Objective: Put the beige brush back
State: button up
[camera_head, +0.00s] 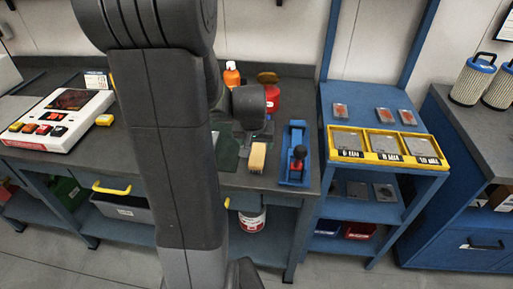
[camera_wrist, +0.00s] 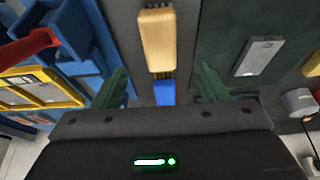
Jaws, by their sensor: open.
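The beige brush (camera_head: 258,157) lies on the dark workbench (camera_head: 275,190) near its front edge, just left of a blue fixture. In the wrist view, its pale block (camera_wrist: 157,38) lies ahead of my gripper (camera_wrist: 162,82), roughly in line with the gap between the two green fingers. A yellowish strip and a blue piece (camera_wrist: 164,92) show at its near end; I cannot tell whether the blue piece belongs to the brush. My gripper is open, with nothing visibly held. In the head view, my arm hides much of it.
The blue fixture with a red-knobbed lever (camera_head: 297,160) stands close beside the brush. A dark green mat (camera_head: 229,150) lies on its other side. Red and orange containers (camera_head: 232,75) stand behind. A blue rack with yellow-rimmed bins (camera_head: 388,155) is at right.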

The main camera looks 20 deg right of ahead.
jog(key=shift+v, duration=1.1)
jog(key=shift+c, duration=0.5)
